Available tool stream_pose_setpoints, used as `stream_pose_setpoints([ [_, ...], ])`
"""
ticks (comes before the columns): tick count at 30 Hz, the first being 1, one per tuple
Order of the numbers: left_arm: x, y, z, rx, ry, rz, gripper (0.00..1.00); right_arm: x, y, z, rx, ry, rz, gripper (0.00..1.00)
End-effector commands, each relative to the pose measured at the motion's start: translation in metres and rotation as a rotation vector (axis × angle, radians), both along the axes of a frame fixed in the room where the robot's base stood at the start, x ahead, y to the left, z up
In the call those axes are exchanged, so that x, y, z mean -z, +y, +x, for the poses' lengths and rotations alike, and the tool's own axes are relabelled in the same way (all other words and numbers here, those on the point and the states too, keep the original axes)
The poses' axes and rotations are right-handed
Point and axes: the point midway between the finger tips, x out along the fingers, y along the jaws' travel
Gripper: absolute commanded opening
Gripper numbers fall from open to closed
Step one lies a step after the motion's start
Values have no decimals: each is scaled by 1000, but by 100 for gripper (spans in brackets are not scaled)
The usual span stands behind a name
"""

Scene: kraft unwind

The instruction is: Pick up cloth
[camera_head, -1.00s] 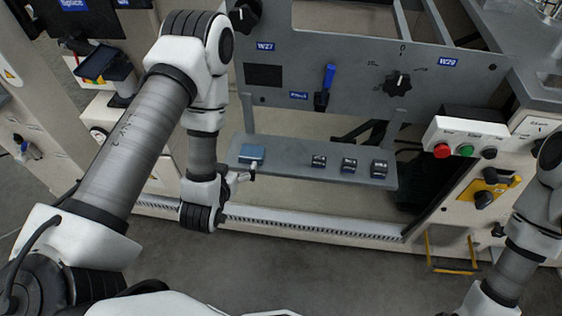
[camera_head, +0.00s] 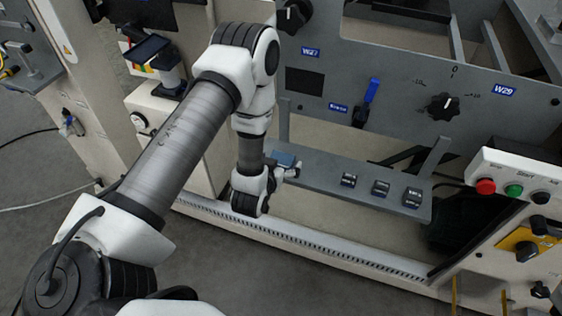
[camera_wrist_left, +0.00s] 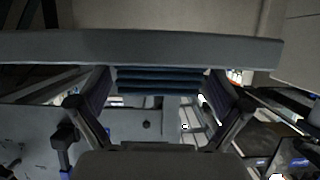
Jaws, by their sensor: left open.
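The cloth (camera_head: 284,159) is a small folded blue piece at the left end of the grey shelf (camera_head: 318,172). In the head view my left gripper (camera_head: 292,172) is at the cloth's near side, partly covering it. In the left wrist view the cloth (camera_wrist_left: 158,80) shows as stacked blue folds at the shelf's edge (camera_wrist_left: 140,48). There it lies between the two spread fingers of my left gripper (camera_wrist_left: 160,95). The fingers are open, and I cannot tell whether they touch it. My right gripper is out of view.
Several small dark blocks (camera_head: 381,187) sit along the shelf to the right. The machine panel (camera_head: 410,75) with a blue-handled switch (camera_head: 371,90) and a black knob (camera_head: 443,106) rises behind. A button box (camera_head: 513,180) stands at the right.

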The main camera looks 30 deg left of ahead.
Motion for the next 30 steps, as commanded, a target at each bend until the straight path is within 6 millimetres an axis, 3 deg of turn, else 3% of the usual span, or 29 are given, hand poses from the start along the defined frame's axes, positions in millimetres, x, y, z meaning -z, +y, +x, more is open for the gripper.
stream_pose_setpoints([
  [5, 0, 0, 1, 0, 1, 0, 100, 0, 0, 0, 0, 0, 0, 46],
  [10, 0, 0, 0, 0, 1, 0, 45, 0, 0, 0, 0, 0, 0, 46],
  [23, -2, 0, 1, 1, 2, -1, 45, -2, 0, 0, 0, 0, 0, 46],
  [30, -23, 0, 11, 2, 0, -1, 45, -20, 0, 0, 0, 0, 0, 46],
])
